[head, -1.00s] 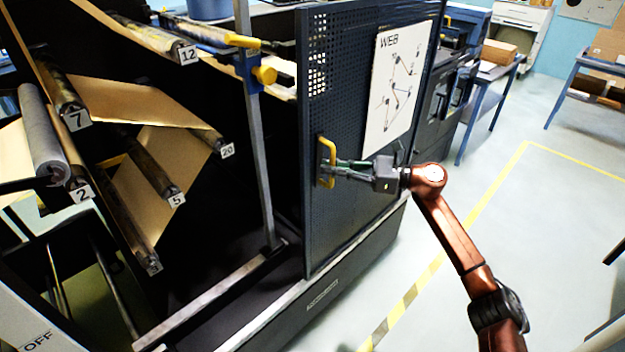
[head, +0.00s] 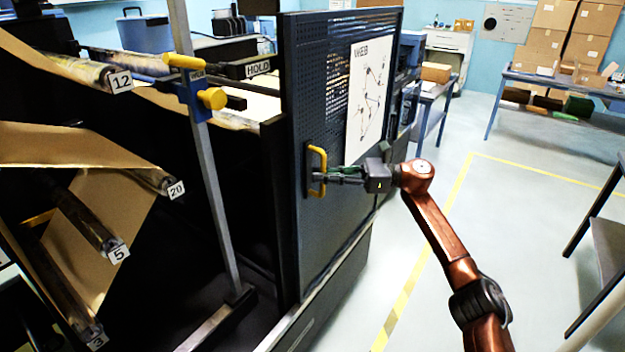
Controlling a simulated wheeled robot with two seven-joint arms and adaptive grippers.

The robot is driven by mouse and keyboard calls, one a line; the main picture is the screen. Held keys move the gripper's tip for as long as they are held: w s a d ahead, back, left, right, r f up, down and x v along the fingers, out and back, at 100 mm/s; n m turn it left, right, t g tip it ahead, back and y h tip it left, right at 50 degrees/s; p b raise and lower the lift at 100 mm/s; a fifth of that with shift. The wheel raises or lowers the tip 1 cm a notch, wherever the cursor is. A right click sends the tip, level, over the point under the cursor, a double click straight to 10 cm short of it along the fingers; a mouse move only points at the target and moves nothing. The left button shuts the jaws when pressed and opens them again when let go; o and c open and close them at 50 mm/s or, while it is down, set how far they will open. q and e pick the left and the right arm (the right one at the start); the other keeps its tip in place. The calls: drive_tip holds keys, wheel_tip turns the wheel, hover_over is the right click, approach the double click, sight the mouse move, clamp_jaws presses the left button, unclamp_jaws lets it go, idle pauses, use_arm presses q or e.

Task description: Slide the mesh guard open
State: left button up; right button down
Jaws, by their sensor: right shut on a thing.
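The mesh guard (head: 315,98) is a dark blue upright panel with small perforations and a white WEB diagram sheet (head: 366,100). It stands at the right of the machine's roller opening, which is uncovered at left. A yellow D-shaped handle (head: 322,160) sits low near the guard's left edge. My right gripper (head: 326,178) reaches in from the right and is shut on the handle. My left gripper is not in view.
A grey post (head: 207,165) with a yellow knob stands left of the guard. Numbered rollers with brown paper (head: 75,147) fill the opening. Floor with a yellow line (head: 425,265) is clear at right. A blue table (head: 555,84) stands at the back right.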

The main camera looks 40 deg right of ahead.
drive_tip(key=shift+d+f, duration=0.1)
drive_tip(key=c, duration=2.2)
unclamp_jaws()
drive_tip(key=shift+o, duration=1.1)
drive_tip(key=v, duration=1.2)
